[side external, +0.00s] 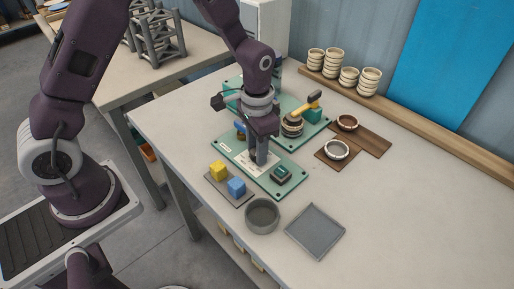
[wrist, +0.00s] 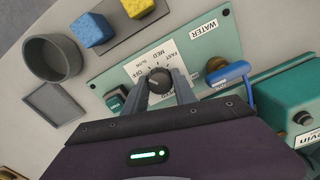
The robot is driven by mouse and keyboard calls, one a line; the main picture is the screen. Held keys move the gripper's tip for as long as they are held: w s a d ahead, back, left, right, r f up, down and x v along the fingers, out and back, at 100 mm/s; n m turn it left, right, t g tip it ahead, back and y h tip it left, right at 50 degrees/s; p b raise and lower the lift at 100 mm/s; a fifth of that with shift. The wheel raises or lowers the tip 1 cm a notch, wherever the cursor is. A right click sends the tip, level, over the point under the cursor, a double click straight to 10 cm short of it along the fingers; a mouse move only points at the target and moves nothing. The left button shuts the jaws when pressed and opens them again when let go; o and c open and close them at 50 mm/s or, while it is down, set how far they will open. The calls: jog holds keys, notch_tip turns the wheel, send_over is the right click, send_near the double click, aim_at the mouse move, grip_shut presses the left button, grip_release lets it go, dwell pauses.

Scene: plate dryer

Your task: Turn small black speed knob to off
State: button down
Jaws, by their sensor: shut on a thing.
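The small black speed knob (wrist: 157,78) sits on a white dial label (wrist: 135,68) marked OFF, MED and FAST in the wrist view. My gripper (wrist: 160,86) has one finger on each side of the knob and is shut on it. I cannot tell for sure which mark the knob points to. In the side view my gripper (side external: 259,161) points down onto the green panel (side external: 230,150), and its fingers hide the knob there.
A blue-handled WATER valve (wrist: 233,71) stands right of the dial. A dark green switch (side external: 281,175) is on the panel's near side. Yellow (side external: 218,169) and blue (side external: 236,187) blocks, a grey bowl (side external: 262,214) and a square tray (side external: 315,232) lie nearby.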

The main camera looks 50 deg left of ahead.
jog(key=n, duration=0.4)
jog(key=shift+n, duration=0.3)
dwell(0.4)
jog(key=c, duration=1)
grip_release()
notch_tip(320, 180, up, 7)
jog(key=shift+r, duration=0.1)
